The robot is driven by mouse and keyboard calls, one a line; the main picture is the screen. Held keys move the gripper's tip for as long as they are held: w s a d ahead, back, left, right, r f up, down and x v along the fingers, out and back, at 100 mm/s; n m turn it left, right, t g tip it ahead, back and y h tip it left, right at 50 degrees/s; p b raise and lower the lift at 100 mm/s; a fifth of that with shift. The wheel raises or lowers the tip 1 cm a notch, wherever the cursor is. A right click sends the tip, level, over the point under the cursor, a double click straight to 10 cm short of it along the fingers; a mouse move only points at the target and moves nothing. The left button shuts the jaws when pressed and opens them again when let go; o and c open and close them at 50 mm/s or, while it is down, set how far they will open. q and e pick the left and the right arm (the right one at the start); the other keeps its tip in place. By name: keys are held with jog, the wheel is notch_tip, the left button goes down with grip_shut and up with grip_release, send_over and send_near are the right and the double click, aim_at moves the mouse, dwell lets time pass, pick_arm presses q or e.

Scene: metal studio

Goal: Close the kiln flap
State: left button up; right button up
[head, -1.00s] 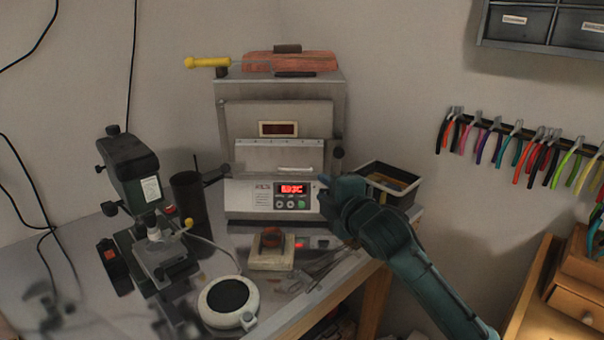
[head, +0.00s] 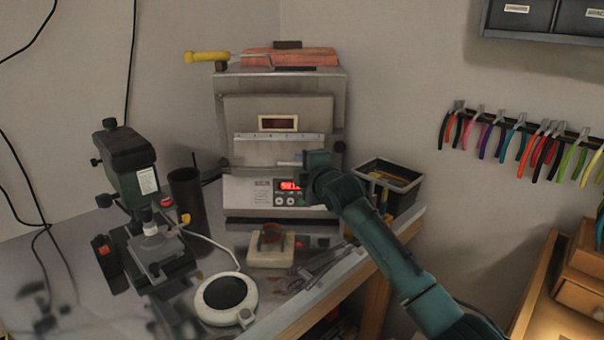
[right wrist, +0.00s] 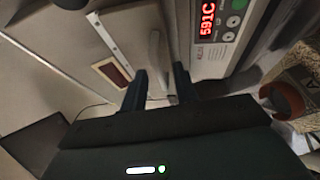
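The kiln (head: 339,110) stands at the back of the bench. Its grey flap (head: 262,151), with a pale strip along the top edge, stands nearly upright below the small reddish window (head: 278,122). I cannot tell whether it sits flush. A pale bar handle (head: 289,163) is on its face. My right gripper (head: 303,160) is at the right end of this handle. In the right wrist view, its two dark fingers (right wrist: 160,88) are apart, with the handle (right wrist: 155,50) just ahead between them. My left gripper is out of view.
The lit control panel (head: 270,190) is under the flap. A black bin (head: 362,170) stands right of the kiln. A microscope-like device (head: 132,170), a dark cylinder (head: 187,200) and a round white device (head: 240,312) are left and in front. A yellow-handled tool (head: 206,57) lies on top.

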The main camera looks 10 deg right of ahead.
jog(key=shift+r, duration=0.1)
grip_shut()
dwell(0.6)
